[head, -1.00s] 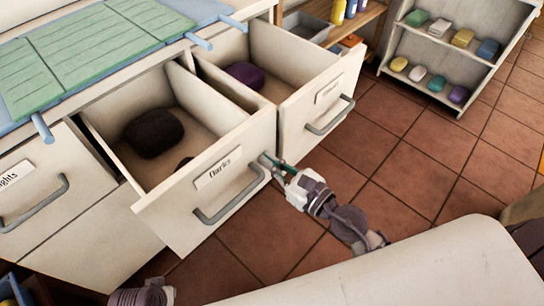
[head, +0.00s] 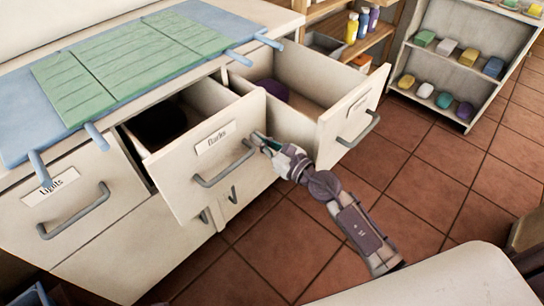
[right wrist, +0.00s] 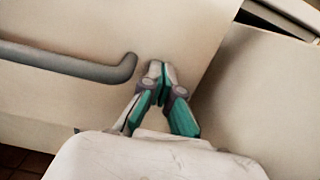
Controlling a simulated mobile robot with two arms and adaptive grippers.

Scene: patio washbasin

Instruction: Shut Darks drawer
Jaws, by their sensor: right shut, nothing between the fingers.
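The Darks drawer (head: 232,187) is part way out of the white cabinet, with its label and grey bar handle on the front. A dark bundle (head: 160,122) shows inside it, partly hidden by the front. My right gripper (head: 260,140) is shut and empty, its fingertips at the right part of the drawer front, beside the handle's end. In the right wrist view the closed fingertips (right wrist: 157,70) meet or nearly meet the drawer front (right wrist: 95,30), just right of the handle (right wrist: 75,66). My left gripper is not in view.
Another drawer (head: 350,115) stands open to the right, with a purple item (head: 272,90) inside. The Lights drawer (head: 70,200) at left is shut. A shelf with soaps (head: 465,70) stands at the back right. Tiled floor (head: 420,190) is free in front.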

